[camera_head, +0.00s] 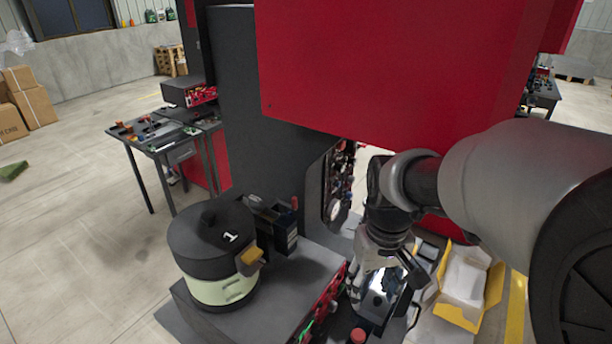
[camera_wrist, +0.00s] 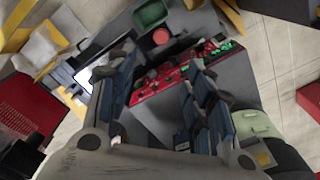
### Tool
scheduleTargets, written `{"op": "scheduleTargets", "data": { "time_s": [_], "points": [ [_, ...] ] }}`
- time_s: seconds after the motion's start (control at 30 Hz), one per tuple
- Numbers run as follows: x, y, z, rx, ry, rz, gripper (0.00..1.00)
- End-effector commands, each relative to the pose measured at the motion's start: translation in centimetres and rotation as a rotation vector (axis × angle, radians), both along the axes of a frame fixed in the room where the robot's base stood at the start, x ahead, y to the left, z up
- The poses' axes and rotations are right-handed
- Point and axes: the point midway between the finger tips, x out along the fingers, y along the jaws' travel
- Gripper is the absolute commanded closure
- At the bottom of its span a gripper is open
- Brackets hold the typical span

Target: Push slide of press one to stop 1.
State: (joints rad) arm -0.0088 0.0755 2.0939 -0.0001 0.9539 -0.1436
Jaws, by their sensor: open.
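Press one is the large red and dark grey machine (camera_head: 380,70) filling the middle of the head view. A round bowl feeder with a black lid marked 1 (camera_head: 212,240) stands on its grey base. A dark rail-like part (camera_head: 273,218) sits between bowl and press; I cannot tell whether this is the slide. My gripper (camera_head: 378,280) hangs in front of the press, right of the bowl. In the wrist view my gripper (camera_wrist: 166,85) is open, its fingers apart with nothing between them, above the red control panel (camera_wrist: 180,75). The bowl's pale green side (camera_wrist: 252,128) shows at right.
A red button (camera_wrist: 161,36) and a lit screen (camera_wrist: 80,76) are near the control panel. Open yellow and white boxes (camera_head: 465,285) lie right of the gripper. A worktable (camera_head: 150,135) and cardboard boxes (camera_head: 30,100) stand farther left.

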Motion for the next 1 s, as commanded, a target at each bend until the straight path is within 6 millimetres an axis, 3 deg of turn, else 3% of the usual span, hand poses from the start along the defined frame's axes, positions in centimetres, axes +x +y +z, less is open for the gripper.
{"op": "scheduleTargets", "data": {
  "time_s": [0.13, 0.27, 0.8, 1.0],
  "points": [
    [0.6, -0.2, -0.3, 0.0, 0.02, 0.004, 0.52],
    [0.5, -0.2, -1.9, -0.001, 0.023, 0.005, 0.52],
    [0.5, -0.2, -13.3, 0.0, 0.024, 0.005, 0.52],
    [0.5, -0.2, -16.3, 0.0, 0.021, 0.005, 0.52]
  ]
}}
